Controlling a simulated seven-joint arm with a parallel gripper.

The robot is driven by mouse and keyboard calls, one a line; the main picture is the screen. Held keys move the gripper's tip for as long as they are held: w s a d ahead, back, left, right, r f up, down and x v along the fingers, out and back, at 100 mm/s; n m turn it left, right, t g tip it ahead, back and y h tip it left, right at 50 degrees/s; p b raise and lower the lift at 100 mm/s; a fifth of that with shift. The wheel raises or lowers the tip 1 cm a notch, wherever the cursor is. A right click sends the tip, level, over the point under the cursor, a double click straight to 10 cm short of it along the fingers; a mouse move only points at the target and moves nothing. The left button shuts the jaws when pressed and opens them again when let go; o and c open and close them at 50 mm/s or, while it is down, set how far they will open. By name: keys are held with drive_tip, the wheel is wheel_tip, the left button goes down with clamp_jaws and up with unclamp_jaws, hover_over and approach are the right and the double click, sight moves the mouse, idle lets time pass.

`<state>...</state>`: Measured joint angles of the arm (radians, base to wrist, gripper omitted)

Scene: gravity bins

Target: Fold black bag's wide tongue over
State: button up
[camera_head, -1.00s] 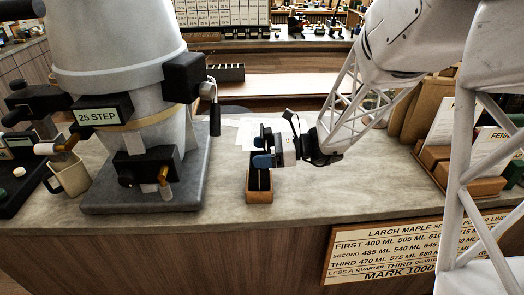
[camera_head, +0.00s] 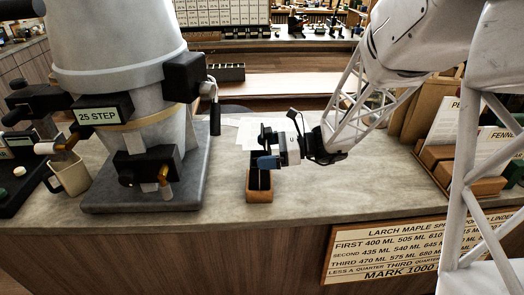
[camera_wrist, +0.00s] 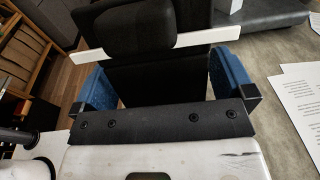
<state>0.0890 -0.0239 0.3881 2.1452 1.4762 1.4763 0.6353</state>
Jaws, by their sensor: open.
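The black bag (camera_head: 259,180) stands upright in a small wooden holder (camera_head: 259,196) on the counter. In the wrist view the black bag (camera_wrist: 150,80) shows as a dark panel, with a white strip (camera_wrist: 200,38) sticking out on both sides and a rounded dark part in front of it. I cannot tell where the tongue begins. My gripper (camera_head: 267,158) is at the bag's top, reaching in from the right. In the wrist view my gripper (camera_wrist: 163,80) is open, its blue fingertips on either side of the panel. Contact is unclear.
A large grey machine (camera_head: 125,110) on a dark slab stands to the left, with a beige mug (camera_head: 70,174) beside it. White paper sheets (camera_head: 247,133) lie behind the bag. Wooden boxes with cards (camera_head: 470,170) stand at the right.

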sight(270, 150)
drive_tip(key=shift+s+d+r, duration=0.1)
drive_tip(key=shift+d+r, duration=0.05)
drive_tip(key=shift+d, duration=0.95)
drive_tip(key=shift+s+d+r, duration=0.1)
drive_tip(key=shift+d+r, duration=0.05)
drive_tip(key=shift+d, duration=0.95)
drive_tip(key=shift+s+d+r, duration=0.1)
drive_tip(key=shift+d+r, duration=0.05)
drive_tip(key=shift+d, duration=0.95)
drive_tip(key=shift+f, duration=0.1)
drive_tip(key=shift+w+d+f+y, duration=0.1)
drive_tip(key=shift+f+y, duration=0.2)
drive_tip(key=shift+y, duration=0.5)
drive_tip(key=shift+w+a, duration=0.15)
drive_tip(key=shift+a, duration=1.8)
drive_tip(key=shift+w+a, duration=0.1)
drive_tip(key=shift+a, duration=1.85)
drive_tip(key=c, duration=0.8)
